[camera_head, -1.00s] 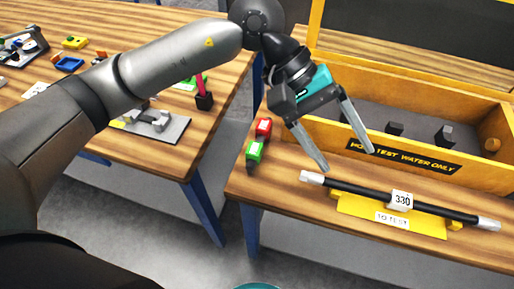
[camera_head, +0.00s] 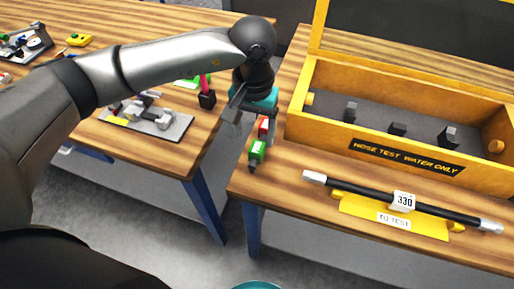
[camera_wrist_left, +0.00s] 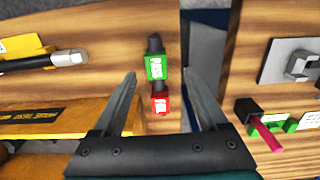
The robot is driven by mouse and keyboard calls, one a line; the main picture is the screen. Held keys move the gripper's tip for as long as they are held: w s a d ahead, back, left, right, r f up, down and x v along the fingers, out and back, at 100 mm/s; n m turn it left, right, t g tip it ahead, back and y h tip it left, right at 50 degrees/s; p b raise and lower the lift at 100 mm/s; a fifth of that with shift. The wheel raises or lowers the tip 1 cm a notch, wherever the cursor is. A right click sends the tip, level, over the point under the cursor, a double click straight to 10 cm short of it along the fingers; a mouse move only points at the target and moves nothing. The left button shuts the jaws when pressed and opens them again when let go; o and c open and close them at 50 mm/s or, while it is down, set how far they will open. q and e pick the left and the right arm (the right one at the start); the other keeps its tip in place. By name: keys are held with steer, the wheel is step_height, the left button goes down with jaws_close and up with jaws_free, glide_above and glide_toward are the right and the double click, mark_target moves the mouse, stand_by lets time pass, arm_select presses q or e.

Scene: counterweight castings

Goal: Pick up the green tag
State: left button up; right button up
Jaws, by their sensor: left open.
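The green tag (camera_head: 257,150) has a white label and a dark end piece, and lies near the left edge of the right-hand table. In the left wrist view the green tag (camera_wrist_left: 155,67) shows between my finger lines, at about fingertip level. A similar red tag (camera_head: 264,125) lies just behind it; it also shows in the wrist view (camera_wrist_left: 160,103), nearer the palm. My left gripper (camera_head: 248,122) is open and empty, pointing down near the two tags. Its height above them is hard to judge. My right gripper is not in view.
A yellow trough (camera_head: 405,158) marked for water stands to the right. A black rod (camera_head: 370,195) labelled 330 lies on a yellow stand in front of it. A gap separates this table from the left table (camera_head: 190,150), which holds a grey plate (camera_head: 165,127) and small parts.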

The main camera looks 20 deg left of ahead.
mark_target(257, 147)
arm_select(q)
steer(key=shift+w+d+f, duration=0.1)
steer(key=shift+d+f, duration=0.05)
steer(key=shift+f, duration=1.35)
steer(key=shift+w+d+f, duration=0.1)
steer(key=shift+d+f, duration=0.05)
steer(key=shift+f, duration=1.35)
steer(key=shift+c, duration=0.3)
steer(key=c, duration=1)
steer(key=shift+r, duration=0.1)
